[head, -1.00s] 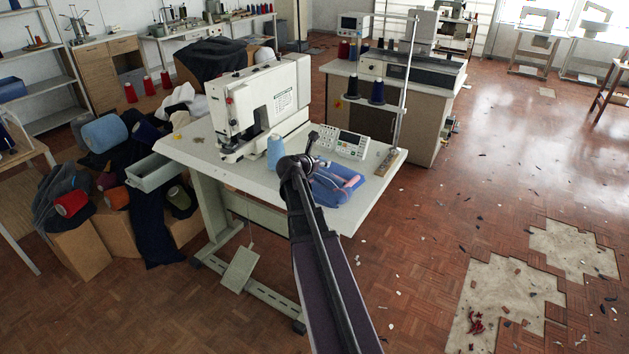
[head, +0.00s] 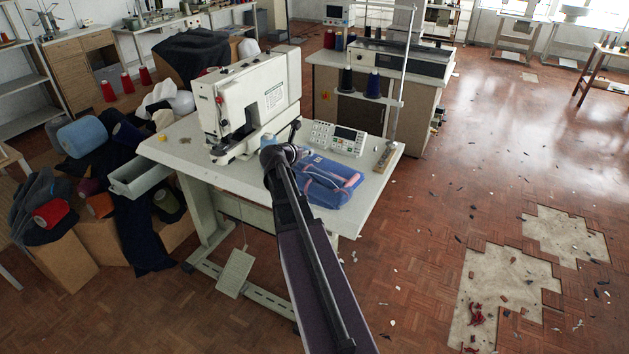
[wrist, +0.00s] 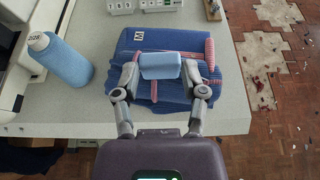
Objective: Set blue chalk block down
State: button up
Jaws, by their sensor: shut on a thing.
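The blue chalk block (wrist: 161,66) is a small light blue block between the two fingers of my gripper (wrist: 161,72) in the wrist view. The fingers are shut on its left and right sides. Block and fingers are over a folded dark blue garment (wrist: 172,97) with pink stripes and a small white label; I cannot tell whether the block touches the cloth. In the head view the garment (head: 328,182) lies on the white machine table (head: 190,147). There my arm hides the block and fingertips.
The buttonhole machine (head: 262,98) is behind at left, and a control panel (head: 337,138) is behind the garment. A bare table strip (wrist: 95,118) runs along the front; a metal post (head: 398,95) stands at right.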

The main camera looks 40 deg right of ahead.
jog(key=shift+w, duration=0.4)
jog(key=shift+w+a, duration=0.1)
jog(key=w+a+f+b, duration=0.3)
jog(key=a+f+b, duration=0.5)
jog(key=a, duration=0.1)
jog(key=w+a+f+b, duration=0.4)
jog(key=a+f+b, duration=0.4)
jog(key=a, duration=0.1)
jog(key=d, duration=0.5)
jog(key=d+f+b, duration=0.1)
jog(key=d, duration=1)
jog(key=shift+w+f, duration=0.3)
